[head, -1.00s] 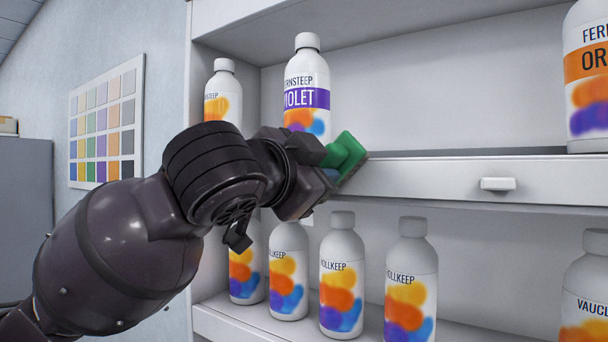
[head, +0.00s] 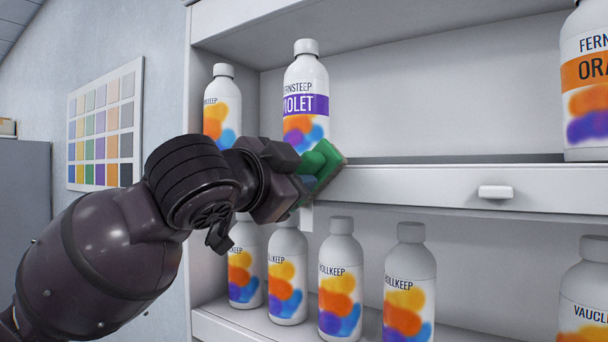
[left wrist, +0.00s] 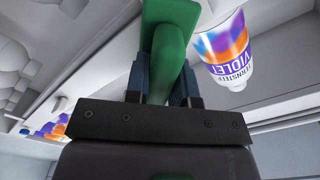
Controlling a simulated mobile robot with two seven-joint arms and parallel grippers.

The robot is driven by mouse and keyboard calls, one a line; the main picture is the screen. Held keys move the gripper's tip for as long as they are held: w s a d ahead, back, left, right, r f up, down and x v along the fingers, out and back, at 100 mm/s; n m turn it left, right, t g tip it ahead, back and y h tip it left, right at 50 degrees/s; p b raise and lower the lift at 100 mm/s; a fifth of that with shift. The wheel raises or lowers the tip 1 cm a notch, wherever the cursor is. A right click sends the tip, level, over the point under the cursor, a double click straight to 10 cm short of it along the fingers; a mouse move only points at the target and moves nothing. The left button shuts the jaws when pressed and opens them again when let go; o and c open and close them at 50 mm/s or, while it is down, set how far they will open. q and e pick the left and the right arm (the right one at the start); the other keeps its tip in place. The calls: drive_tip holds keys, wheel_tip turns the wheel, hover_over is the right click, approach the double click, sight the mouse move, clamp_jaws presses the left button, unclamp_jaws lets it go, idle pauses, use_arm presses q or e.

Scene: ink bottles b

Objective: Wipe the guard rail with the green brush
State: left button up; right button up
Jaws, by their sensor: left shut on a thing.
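The green brush (head: 326,160) is in my left gripper (head: 303,172), at the front of the upper shelf. In the left wrist view the brush (left wrist: 170,45) shows its green handle between the two fingers of the gripper (left wrist: 165,85), which are shut on it. The guard rail (head: 430,183) is the white strip along the shelf's front edge, with a small white knob (head: 495,192). The brush's head is at the rail's left part. I cannot tell whether it touches. My right gripper is not in view.
A violet-labelled bottle (head: 306,100) stands on the upper shelf just behind the brush, with another bottle (head: 221,110) to its left. An orange-labelled bottle (head: 585,85) stands at the far right. Several bottles (head: 341,280) stand on the lower shelf. The upper shelf's middle is clear.

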use_arm(q)
drive_tip(key=shift+a+f, duration=0.1)
drive_tip(key=shift+s+a+f+b, duration=0.1)
drive_tip(key=shift+s+a+b, duration=0.2)
drive_tip(key=shift+s+a, duration=0.05)
drive_tip(key=shift+v, duration=2.3)
drive_tip(key=shift+s, duration=0.15)
drive_tip(key=shift+b+v, duration=0.3)
drive_tip(key=shift+v, duration=1.05)
